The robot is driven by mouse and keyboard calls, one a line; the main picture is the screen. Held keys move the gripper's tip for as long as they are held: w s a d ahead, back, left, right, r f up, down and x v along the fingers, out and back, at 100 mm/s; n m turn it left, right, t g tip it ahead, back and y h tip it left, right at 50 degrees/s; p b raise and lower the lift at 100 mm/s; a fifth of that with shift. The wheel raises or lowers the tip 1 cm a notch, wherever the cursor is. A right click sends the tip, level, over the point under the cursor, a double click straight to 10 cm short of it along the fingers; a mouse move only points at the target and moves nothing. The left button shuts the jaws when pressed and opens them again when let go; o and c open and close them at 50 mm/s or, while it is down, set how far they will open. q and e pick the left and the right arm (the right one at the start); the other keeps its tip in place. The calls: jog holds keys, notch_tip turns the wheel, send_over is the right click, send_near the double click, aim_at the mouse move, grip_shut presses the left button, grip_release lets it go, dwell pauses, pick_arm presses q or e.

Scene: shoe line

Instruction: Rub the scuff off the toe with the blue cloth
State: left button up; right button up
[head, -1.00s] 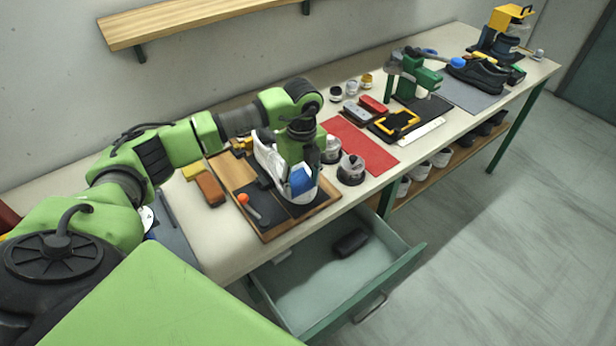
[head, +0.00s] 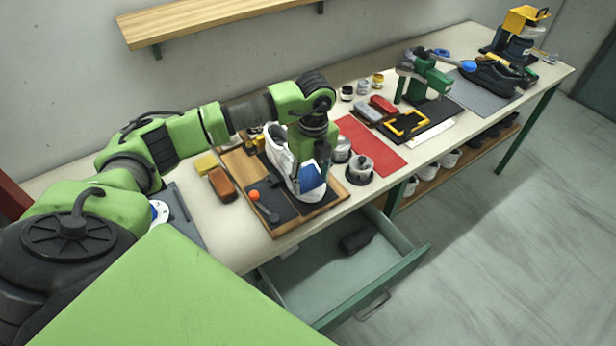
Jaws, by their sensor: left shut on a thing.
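The white shoe (head: 280,155) stands on a dark mat on a wooden board (head: 238,170), its toe toward the table's front edge. The blue cloth (head: 311,180) is at the toe, below my left gripper (head: 321,162). My left gripper is shut on the cloth and points down at the toe. The gripper and arm hide part of the shoe's upper. The scuff cannot be made out. My right gripper is not in view.
An orange-tipped tool (head: 262,204) lies left of the shoe, near a brown brush (head: 222,185). An open drawer (head: 325,270) juts out below. A green press (head: 424,72) stands farther along.

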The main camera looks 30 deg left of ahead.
pick_arm(q)
jog(key=shift+s+d+r+p, duration=0.1)
jog(key=shift+d+r+p, duration=0.1)
jog(key=shift+r, duration=0.2)
jog(key=shift+d+r+p, duration=0.1)
jog(key=shift+r+p, duration=0.05)
jog(key=shift+r, duration=0.25)
jog(key=r, duration=0.1)
jog(key=r+p, duration=0.1)
jog(key=d+p, duration=0.1)
jog(key=shift+s+d+r, duration=0.1)
jog(key=shift+s+r, duration=0.15)
jog(key=shift+r, duration=0.15)
